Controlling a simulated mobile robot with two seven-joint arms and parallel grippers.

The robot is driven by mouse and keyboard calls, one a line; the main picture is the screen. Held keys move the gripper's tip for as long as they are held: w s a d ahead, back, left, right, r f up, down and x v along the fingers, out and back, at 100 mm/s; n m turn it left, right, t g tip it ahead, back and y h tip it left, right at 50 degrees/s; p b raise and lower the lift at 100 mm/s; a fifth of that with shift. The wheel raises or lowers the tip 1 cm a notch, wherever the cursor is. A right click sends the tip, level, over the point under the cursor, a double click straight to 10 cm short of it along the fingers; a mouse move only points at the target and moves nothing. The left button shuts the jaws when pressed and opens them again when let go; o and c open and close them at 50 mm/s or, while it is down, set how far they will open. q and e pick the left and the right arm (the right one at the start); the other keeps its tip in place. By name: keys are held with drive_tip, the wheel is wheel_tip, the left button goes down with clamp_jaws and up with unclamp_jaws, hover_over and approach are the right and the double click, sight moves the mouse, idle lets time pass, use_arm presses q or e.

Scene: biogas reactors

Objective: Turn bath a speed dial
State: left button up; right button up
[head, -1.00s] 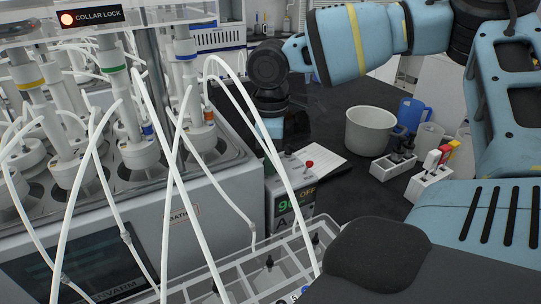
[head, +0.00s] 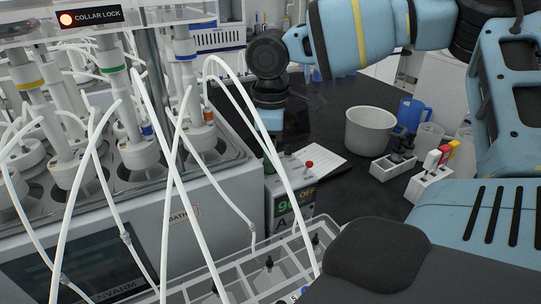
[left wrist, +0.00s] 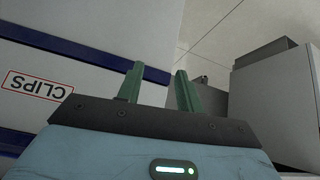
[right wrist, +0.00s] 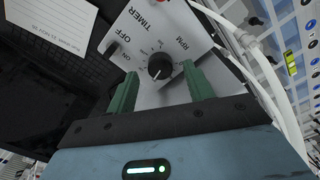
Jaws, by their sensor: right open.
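The bath A control box (head: 292,205) stands at the right end of the bath, with a green display and the letter A on its front. In the right wrist view, its top panel shows a black round speed dial (right wrist: 160,66) beside the word RPM, with TIMER, ON and OFF marked nearby. My right gripper (right wrist: 161,84) is open, with its green fingers apart on either side of the dial in that view. I cannot tell whether they touch it. It points down over the box in the head view. My left gripper (left wrist: 158,82) is open and empty, near a CLIPS label.
The bath (head: 185,215) with white tubes fills the left. White tubes also loop in front of the control box. A grey pot (head: 369,130) and blue jug (head: 411,112) stand on the dark bench to the right.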

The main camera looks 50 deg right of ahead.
wheel_tip(320, 180, up, 6)
drive_tip(key=shift+r, duration=0.1)
idle(0.8)
